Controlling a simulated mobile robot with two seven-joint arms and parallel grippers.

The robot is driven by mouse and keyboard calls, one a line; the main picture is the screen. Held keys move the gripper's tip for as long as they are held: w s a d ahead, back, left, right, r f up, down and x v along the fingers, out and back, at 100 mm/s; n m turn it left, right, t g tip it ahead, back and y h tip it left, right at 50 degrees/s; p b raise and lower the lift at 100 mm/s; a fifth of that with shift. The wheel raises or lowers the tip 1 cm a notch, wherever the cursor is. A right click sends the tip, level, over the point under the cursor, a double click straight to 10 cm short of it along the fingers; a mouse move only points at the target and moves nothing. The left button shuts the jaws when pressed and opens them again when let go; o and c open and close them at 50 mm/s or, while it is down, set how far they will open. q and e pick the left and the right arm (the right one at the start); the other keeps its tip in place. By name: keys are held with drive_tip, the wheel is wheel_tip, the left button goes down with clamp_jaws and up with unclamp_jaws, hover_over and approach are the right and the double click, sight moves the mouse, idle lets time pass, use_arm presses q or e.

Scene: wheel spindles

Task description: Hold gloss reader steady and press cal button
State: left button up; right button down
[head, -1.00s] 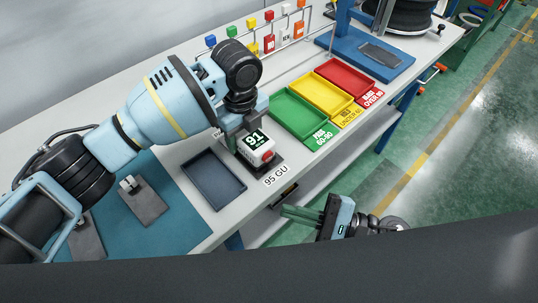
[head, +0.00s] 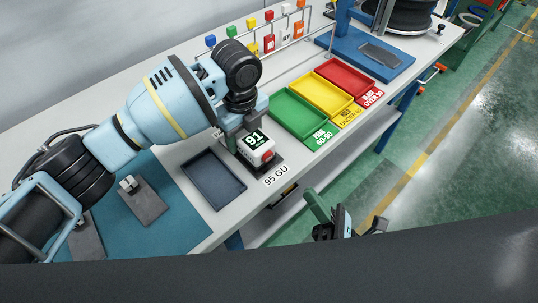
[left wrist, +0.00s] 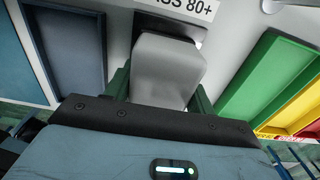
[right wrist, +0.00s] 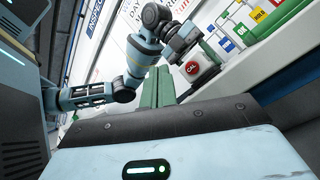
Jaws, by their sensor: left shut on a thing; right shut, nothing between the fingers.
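The gloss reader (head: 257,148) is a white block on a dark base near the bench's front edge. Its display reads 91, and a red button (head: 267,155) is on its front face. In the right wrist view that button (right wrist: 192,67) is marked CAL. My left gripper (head: 238,138) is shut on the reader from behind; in the left wrist view its green fingers flank the pale body (left wrist: 168,70). My right gripper (head: 316,204) is shut and empty, off the bench's front, apart from the reader. In the right wrist view its green fingers (right wrist: 157,87) point toward the bench.
A "95 GU" label (head: 277,175) lies in front of the reader. An empty dark tray (head: 213,180) is left of it. Green (head: 302,117), yellow (head: 325,97) and red (head: 347,79) trays stand to its right. The space between my right gripper and the bench edge looks clear.

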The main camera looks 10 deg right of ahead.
sight(281, 180)
drive_tip(key=shift+w+a, duration=0.1)
drive_tip(key=shift+w+a, duration=0.85)
drive_tip(key=shift+w, duration=0.3)
drive_tip(key=shift+w+a, duration=0.85)
drive_tip(key=shift+w, duration=0.3)
drive_tip(key=shift+w+a, duration=0.85)
drive_tip(key=shift+w, duration=0.3)
drive_tip(key=shift+w, duration=0.15)
